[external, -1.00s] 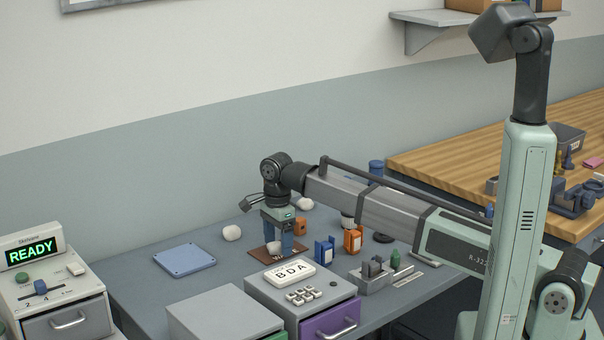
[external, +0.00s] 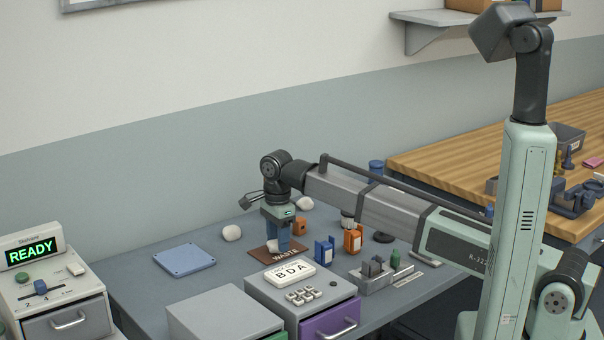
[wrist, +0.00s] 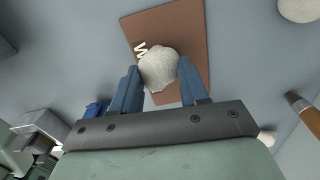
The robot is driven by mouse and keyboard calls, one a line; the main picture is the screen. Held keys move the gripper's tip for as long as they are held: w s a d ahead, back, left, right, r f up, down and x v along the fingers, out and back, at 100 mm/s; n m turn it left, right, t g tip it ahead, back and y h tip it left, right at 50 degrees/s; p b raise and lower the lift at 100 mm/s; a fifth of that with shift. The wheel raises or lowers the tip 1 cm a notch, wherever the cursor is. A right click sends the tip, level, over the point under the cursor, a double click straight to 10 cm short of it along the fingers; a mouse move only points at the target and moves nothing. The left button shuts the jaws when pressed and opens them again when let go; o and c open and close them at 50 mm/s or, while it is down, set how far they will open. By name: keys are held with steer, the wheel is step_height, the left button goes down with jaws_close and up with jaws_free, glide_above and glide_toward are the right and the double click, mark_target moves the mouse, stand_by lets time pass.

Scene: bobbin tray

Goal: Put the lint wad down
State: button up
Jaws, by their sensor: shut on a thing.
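The lint wad (wrist: 158,68) is a whitish, rounded lump between my fingertips. It also shows in the external view (external: 273,246), partly hidden by my fingers. My gripper (wrist: 159,70) is shut on it and points down over a brown mat (wrist: 190,30) with white lettering. In the external view my gripper (external: 278,244) is over the same mat (external: 259,254). The wad looks slightly above the mat, but I cannot tell the gap exactly.
Other whitish wads lie behind the mat (external: 232,233) and farther back (external: 304,203). A blue plate (external: 184,260) lies to the left. Blue (external: 325,251) and orange (external: 353,240) holders stand to the right. A keypad box (external: 303,288) is in front.

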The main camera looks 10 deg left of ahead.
step_height(320, 180, up, 9)
steer(key=shift+a+f, duration=0.1)
steer(key=shift+f, duration=0.1)
steer(key=s+a, duration=0.2)
steer(key=s, duration=0.2)
steer(key=r+n, duration=0.1)
steer(key=r, duration=0.1)
glide_above(184, 258)
step_height(184, 258, down, 10)
steer(key=shift+w+a+f, duration=0.1)
steer(key=shift+f, duration=0.05)
steer(key=shift+f, duration=0.1)
steer(key=o, duration=1)
step_height(184, 258, up, 12)
steer(key=shift+r, duration=0.15)
